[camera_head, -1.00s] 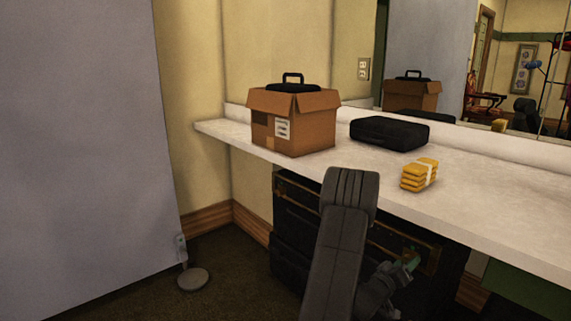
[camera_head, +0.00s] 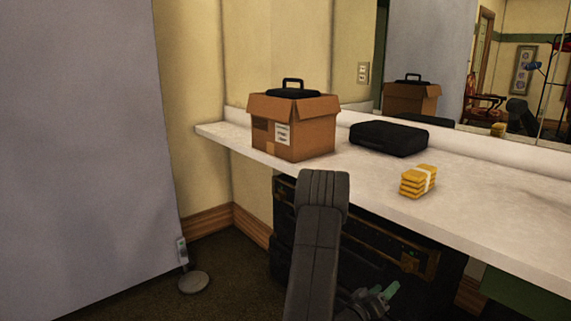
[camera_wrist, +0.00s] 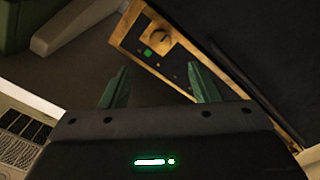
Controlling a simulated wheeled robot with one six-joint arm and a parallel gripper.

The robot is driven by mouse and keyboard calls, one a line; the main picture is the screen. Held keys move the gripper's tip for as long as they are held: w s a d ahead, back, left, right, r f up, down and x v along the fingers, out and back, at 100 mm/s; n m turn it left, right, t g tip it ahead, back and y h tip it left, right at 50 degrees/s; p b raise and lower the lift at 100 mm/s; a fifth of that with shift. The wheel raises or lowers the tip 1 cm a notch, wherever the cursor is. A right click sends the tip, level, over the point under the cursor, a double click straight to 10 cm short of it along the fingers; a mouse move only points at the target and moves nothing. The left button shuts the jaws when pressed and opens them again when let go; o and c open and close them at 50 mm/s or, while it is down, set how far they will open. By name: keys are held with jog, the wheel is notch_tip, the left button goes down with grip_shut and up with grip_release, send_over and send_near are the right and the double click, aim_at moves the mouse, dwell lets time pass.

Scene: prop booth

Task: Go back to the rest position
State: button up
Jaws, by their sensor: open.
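My gripper (camera_wrist: 160,88) is open and empty in the wrist view, its two green fingers apart. In the head view my gripper (camera_head: 385,294) is low, below the counter's front edge, partly cut off by the bottom of the picture. My arm rises in front of the counter, left of the gripper. Nothing is held between the fingers.
A cardboard box (camera_head: 305,138) with a black handled case (camera_head: 293,92) in it stands on the white counter (camera_head: 480,205). A black case (camera_head: 388,139) and a yellow strapped stack (camera_head: 418,182) lie to its right. Dark trunks (camera_head: 365,245) stand underneath. A grey panel (camera_head: 80,150) is at left.

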aim_at(405, 267)
jog(key=b+x, duration=0.2)
jog(key=x, duration=0.9)
jog(key=shift+w+d, duration=0.2)
jog(key=shift+d, duration=0.05)
jog(key=m, duration=0.3)
jog(key=shift+a+m, duration=0.1)
jog(key=shift+m, duration=0.2)
jog(key=m, duration=0.5)
jog(key=shift+g+p, duration=0.3)
jog(key=m+p, duration=0.1)
jog(key=m, duration=0.3)
jog(key=shift+a+r+m, duration=0.1)
jog(key=shift+m, duration=0.2)
jog(key=m+p, duration=0.2)
jog(key=m, duration=0.2)
jog(key=shift+s+a, duration=0.35)
jog(key=shift+a, duration=0.15)
